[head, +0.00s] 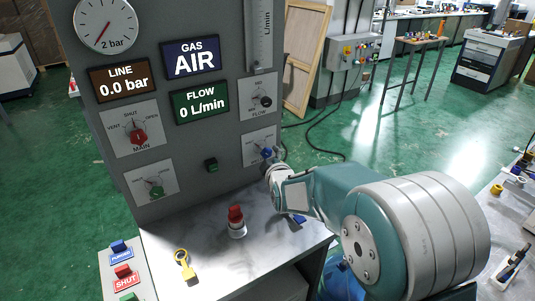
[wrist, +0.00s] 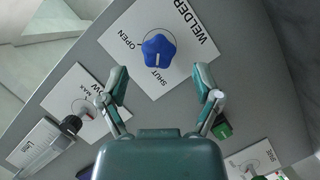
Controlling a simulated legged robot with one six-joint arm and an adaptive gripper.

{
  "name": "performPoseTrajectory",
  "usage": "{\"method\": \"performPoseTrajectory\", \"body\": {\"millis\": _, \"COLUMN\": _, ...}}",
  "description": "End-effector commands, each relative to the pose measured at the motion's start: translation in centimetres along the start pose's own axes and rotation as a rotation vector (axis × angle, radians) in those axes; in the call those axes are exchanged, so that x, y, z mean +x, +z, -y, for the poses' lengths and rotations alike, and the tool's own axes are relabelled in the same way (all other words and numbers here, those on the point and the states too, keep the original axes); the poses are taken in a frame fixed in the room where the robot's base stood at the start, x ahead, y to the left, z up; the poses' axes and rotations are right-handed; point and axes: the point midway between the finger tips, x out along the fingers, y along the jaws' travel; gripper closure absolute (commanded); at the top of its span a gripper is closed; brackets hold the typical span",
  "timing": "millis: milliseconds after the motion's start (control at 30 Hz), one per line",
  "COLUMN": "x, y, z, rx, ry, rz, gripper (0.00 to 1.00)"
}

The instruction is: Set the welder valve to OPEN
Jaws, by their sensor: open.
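The welder valve is a blue lobed knob (wrist: 158,50) on a white plate marked WELDER, OPEN and SHUT. In the wrist view its small white mark appears to point toward SHUT. My gripper (wrist: 160,82) is open, its two fingers apart on either side below the knob in the picture, with nothing between them; I cannot tell how far it is from the knob. In the head view my gripper (head: 271,164) is close in front of the blue knob (head: 266,152) at the panel's lower right and partly hides its plate.
The grey panel also carries a red MAIN knob (head: 138,136), a green knob (head: 157,190), a black FLOW knob (head: 265,101) and a green button (head: 211,165). A red-topped item (head: 236,222) and a yellow tag (head: 184,263) are on the shelf below. Displays read 0.0 bar and 0 L/min.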

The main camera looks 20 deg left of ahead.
Motion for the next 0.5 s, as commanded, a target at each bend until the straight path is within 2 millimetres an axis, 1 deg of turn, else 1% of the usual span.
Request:
{"method": "performPoseTrajectory", "body": {"millis": 33, "x": 1.0, "y": 0.1, "z": 0.1, "rx": 0.000, "ry": 0.000, "rz": 0.001, "gripper": 0.18}}
{"method": "performPoseTrajectory", "body": {"millis": 100, "x": 2.1, "y": 0.1, "z": 0.0, "rx": 0.000, "ry": 0.000, "rz": 0.000, "gripper": 0.18}}
{"method": "performPoseTrajectory", "body": {"millis": 200, "x": 3.4, "y": 0.1, "z": 0.0, "rx": 0.001, "ry": 0.000, "rz": 0.001, "gripper": 0.18}}
{"method": "performPoseTrajectory", "body": {"millis": 333, "x": 4.3, "y": 0.0, "z": -0.1, "rx": 0.001, "ry": 0.001, "rz": 0.000, "gripper": 0.18}}
{"method": "performPoseTrajectory", "body": {"millis": 500, "x": 4.6, "y": 0.1, "z": -0.1, "rx": 0.001, "ry": 0.001, "rz": 0.000, "gripper": 0.18}}
